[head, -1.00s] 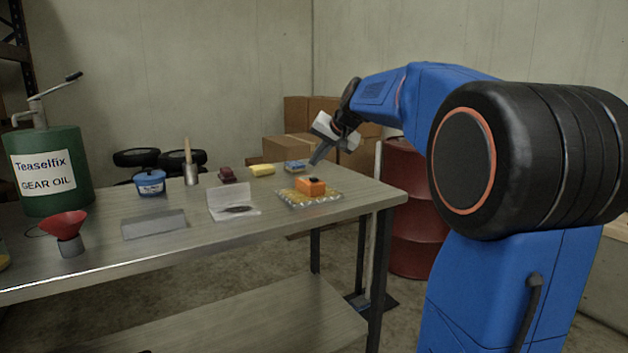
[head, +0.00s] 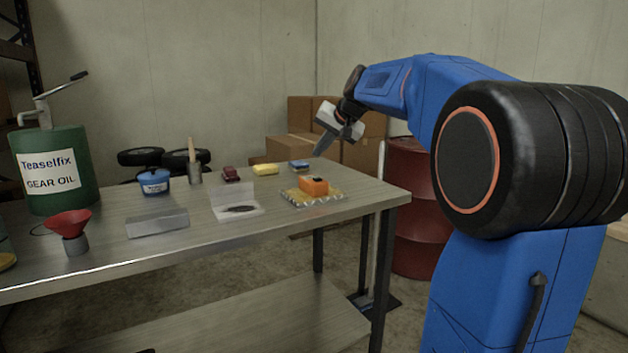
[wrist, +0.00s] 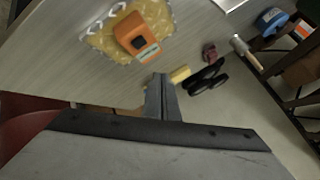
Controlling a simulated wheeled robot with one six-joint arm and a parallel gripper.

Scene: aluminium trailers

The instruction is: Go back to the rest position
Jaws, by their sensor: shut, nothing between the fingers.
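My gripper (head: 322,144) is shut with nothing between its fingers. In the head view it hangs above the far right end of the metal workbench (head: 245,250), pointing down and to the left. In the wrist view the closed fingers (wrist: 163,92) point up the picture. An orange box (head: 313,186) sits on a clear-and-yellow tray (head: 292,198) near the bench's right front edge; the box also shows in the wrist view (wrist: 137,36).
A yellow block (head: 266,169), a dark red item (head: 231,174) and a blue item (head: 299,166) lie along the bench's back. A green gear oil drum (head: 85,190) stands at left. A red barrel (head: 415,220) and cardboard boxes (head: 362,155) stand beyond the bench.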

